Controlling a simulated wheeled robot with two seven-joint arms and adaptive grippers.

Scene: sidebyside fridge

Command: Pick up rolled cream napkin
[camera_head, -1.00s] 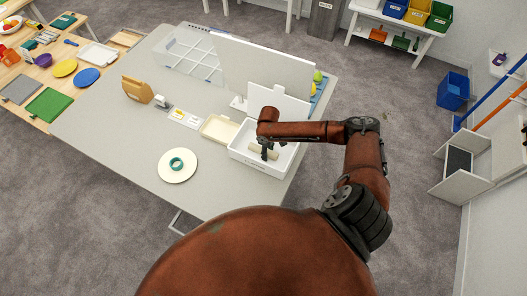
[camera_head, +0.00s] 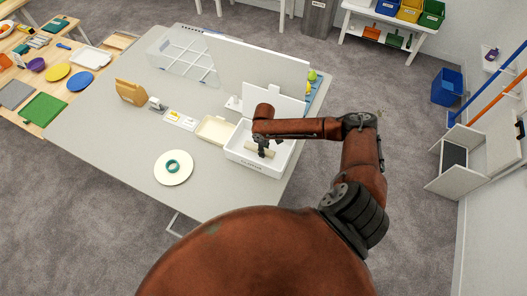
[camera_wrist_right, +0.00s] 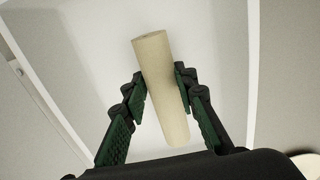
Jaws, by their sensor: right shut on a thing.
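The rolled cream napkin (camera_wrist_right: 163,85) is a plain pale cylinder. In the right wrist view it runs lengthwise between the two dark green-padded fingers of my right gripper (camera_wrist_right: 160,92), which is shut on it around its middle. Both of its ends stick out past the fingers. In the head view my right gripper (camera_head: 263,151) points down into a white tray (camera_head: 254,165), with the napkin at its tips. Whether the napkin touches the tray floor I cannot tell. My left gripper is not in view.
The tray stands near the right edge of the grey table (camera_head: 110,130). A cream shallow box (camera_head: 213,130) is beside it, and a white upright panel (camera_head: 262,67) rises behind. A round cream plate with a green ring (camera_head: 174,178) lies front left. The table's left front is clear.

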